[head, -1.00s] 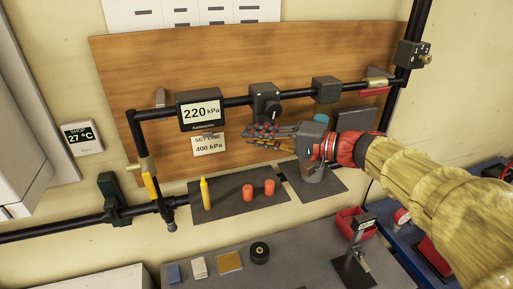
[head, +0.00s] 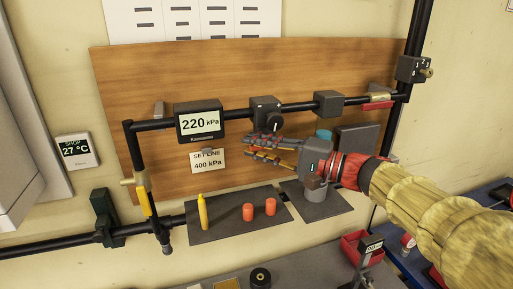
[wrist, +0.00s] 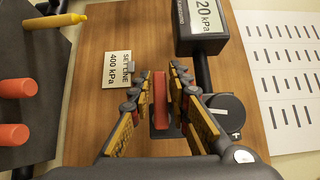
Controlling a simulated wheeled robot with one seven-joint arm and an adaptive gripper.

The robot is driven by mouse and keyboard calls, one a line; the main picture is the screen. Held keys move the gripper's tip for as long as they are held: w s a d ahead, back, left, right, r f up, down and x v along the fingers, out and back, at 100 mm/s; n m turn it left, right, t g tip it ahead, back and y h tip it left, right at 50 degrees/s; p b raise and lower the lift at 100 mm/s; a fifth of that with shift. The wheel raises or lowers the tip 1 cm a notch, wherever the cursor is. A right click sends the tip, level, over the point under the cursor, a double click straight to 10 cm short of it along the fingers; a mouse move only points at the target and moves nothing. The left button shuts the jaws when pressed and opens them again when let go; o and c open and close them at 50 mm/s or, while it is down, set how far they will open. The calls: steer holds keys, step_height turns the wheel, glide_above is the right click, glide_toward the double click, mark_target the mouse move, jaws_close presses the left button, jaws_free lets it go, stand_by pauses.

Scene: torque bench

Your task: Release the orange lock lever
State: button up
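An orange-red lever (wrist: 160,101) stands on a dark mount in the wrist view, between the two fingers of my gripper (wrist: 160,85). A gap shows on each side of it, so the fingers are open around it and do not appear to touch it. In the head view my gripper (head: 262,149) is just below the black knob (head: 275,122) of the regulator box (head: 263,105) on the pipe. The lever is not discernible there, probably hidden by the fingers. The knob also shows in the wrist view (wrist: 222,113), right of the fingers.
A gauge (head: 199,121) on the pipe reads 220 kPa, above a "SET LINE 400 kPa" card (head: 208,161). A grey mat (head: 228,226) below holds a yellow pen-like piece (head: 203,212) and two orange-red cylinders (head: 248,212). A wooden board (head: 330,65) backs the pipe.

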steer(key=shift+o, duration=1.1)
steer(key=v, duration=1.2)
steer(key=shift+r, duration=0.1)
